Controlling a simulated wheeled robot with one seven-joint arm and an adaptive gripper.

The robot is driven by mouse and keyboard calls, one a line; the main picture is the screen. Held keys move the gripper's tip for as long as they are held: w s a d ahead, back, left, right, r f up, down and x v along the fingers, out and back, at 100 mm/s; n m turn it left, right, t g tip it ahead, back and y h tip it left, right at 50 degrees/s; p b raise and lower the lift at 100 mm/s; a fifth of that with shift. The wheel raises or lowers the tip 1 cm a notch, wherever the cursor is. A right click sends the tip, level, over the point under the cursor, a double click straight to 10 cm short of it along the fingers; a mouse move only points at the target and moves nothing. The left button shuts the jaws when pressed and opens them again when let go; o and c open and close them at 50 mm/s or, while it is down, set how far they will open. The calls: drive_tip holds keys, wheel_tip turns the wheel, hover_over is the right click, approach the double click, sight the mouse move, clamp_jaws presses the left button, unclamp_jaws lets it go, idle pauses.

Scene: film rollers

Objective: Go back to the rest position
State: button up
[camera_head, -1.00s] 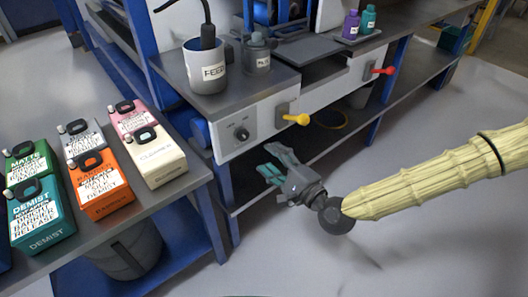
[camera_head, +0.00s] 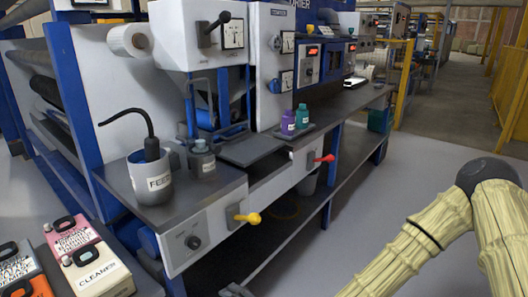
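My arm, in a pale yellow ribbed sleeve (camera_head: 425,235), is bent at a dark round elbow joint (camera_head: 488,174) on the right of the head view. The forearm runs down and left out of the bottom edge.
The machine bench (camera_head: 215,190) holds a FEED pot (camera_head: 152,182), a grey bottle (camera_head: 202,160) and purple (camera_head: 288,122) and teal (camera_head: 302,117) bottles. Yellow (camera_head: 248,218) and red (camera_head: 325,158) handles stick out from its front. A CLEANER can (camera_head: 97,275) stands lower left. Grey floor lies open at right.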

drive_tip(key=s+d+f+n+g+h, duration=0.25)
drive_tip(key=s+d+f, duration=0.3)
drive_tip(key=f, duration=0.35)
drive_tip(key=s+d+f+n+g+h, duration=0.25)
drive_tip(key=s+d+f, duration=0.35)
drive_tip(key=f, duration=0.4)
drive_tip(key=s+d+f+n+g+h, duration=0.2)
drive_tip(key=s+d+f+h, duration=0.15)
drive_tip(key=s+d, duration=0.5)
drive_tip(key=s+d+f+n+g+h, duration=0.25)
drive_tip(key=s+d+h, duration=0.2)
drive_tip(key=d, duration=0.75)
wheel_tip(320, 180, up, 19)
drive_tip(key=p, duration=2)
drive_tip(key=shift+s+a+y, duration=0.2)
drive_tip(key=shift+a+y, duration=0.2)
drive_tip(key=shift+a, duration=0.05)
drive_tip(key=shift+r+t, duration=0.1)
drive_tip(key=shift+t, duration=0.15)
